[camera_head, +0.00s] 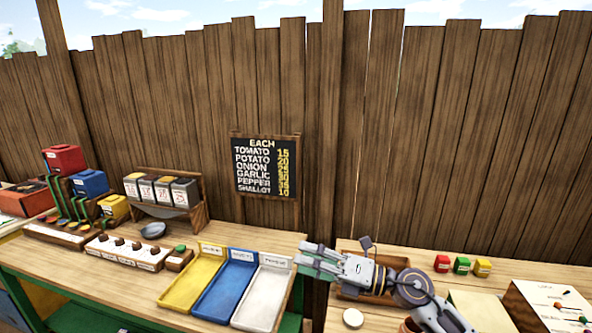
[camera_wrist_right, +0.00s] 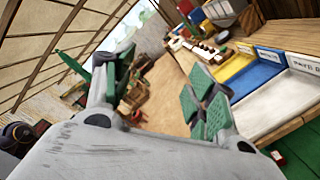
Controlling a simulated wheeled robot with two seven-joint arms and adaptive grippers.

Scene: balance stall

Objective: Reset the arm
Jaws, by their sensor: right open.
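My right gripper (camera_head: 312,260) comes in from the lower right in the head view. It is raised near the gap between the two wooden tables, close to the right edge of the white tray (camera_head: 270,292). In the right wrist view its two green-padded fingers (camera_wrist_right: 155,90) stand apart with nothing between them. Beyond them, that view shows the stall's table and trays, tilted. My left gripper does not show in either view.
A blue tray (camera_head: 226,285) and a yellow tray (camera_head: 190,282) lie beside the white one. A grey bowl (camera_head: 153,230) stands behind them. Red, green and yellow blocks (camera_head: 462,265) sit on the right table.

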